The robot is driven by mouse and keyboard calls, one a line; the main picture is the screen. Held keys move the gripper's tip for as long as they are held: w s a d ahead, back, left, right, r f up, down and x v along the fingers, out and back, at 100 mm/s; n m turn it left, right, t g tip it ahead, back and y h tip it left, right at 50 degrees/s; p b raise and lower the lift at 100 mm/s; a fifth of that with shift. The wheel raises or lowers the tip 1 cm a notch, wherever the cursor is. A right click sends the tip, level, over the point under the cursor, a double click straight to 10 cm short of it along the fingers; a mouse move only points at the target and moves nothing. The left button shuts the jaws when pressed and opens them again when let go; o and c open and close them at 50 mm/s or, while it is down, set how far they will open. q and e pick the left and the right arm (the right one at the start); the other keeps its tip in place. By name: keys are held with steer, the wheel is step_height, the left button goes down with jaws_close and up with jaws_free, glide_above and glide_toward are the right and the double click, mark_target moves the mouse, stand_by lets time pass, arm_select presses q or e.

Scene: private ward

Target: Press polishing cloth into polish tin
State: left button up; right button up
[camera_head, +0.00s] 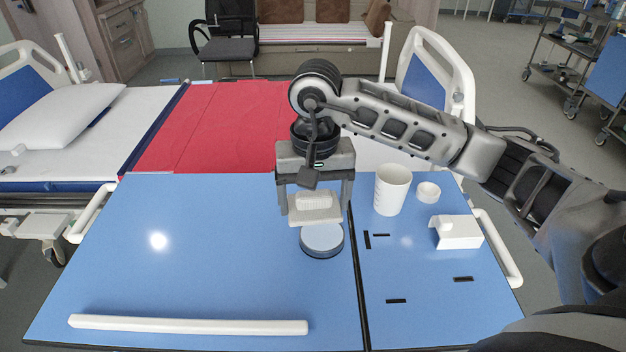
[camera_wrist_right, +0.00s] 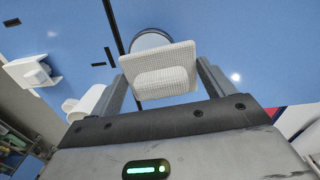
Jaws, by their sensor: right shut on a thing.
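The polishing cloth (camera_head: 316,215) is a pale, textured pad with a raised grip block on top. My right gripper (camera_head: 315,200) points down over the table and is shut on that block, one finger on each side. The polish tin (camera_head: 322,242) is a low round tin with a dark rim and pale blue-grey top, on the table just in front of the cloth. The wrist view shows the cloth (camera_wrist_right: 160,76) between the fingers, partly covering the tin (camera_wrist_right: 150,40). I cannot tell whether cloth and tin touch. My left gripper is not in view.
On the blue table (camera_head: 190,240), a white cup (camera_head: 392,190), a small white ring-like piece (camera_head: 428,192) and a white block (camera_head: 457,232) stand right of the tin. A long white bar (camera_head: 190,325) lies at the front left. The table's left middle is clear.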

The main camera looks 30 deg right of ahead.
mark_target(323, 212)
steer(key=shift+s+d+f+m, duration=0.1)
steer(key=shift+s+d+m, duration=0.25)
steer(key=shift+d+m, duration=0.4)
step_height(323, 212, down, 4)
steer(key=shift+w+r+b, duration=0.1)
steer(key=shift+r+b, duration=0.1)
steer(key=shift+b, duration=0.85)
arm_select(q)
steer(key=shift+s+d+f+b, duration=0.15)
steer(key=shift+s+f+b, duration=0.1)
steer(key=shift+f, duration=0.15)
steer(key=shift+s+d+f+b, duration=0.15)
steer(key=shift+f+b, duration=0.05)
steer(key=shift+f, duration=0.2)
arm_select(e)
steer(key=shift+f, duration=1)
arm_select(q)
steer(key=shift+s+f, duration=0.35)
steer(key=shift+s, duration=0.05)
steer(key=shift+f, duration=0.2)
arm_select(e)
steer(key=shift+f, duration=0.25)
arm_select(q)
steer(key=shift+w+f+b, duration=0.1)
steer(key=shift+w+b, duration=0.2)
steer(key=shift+b, duration=0.2)
arm_select(e)
steer(key=shift+f, duration=0.25)
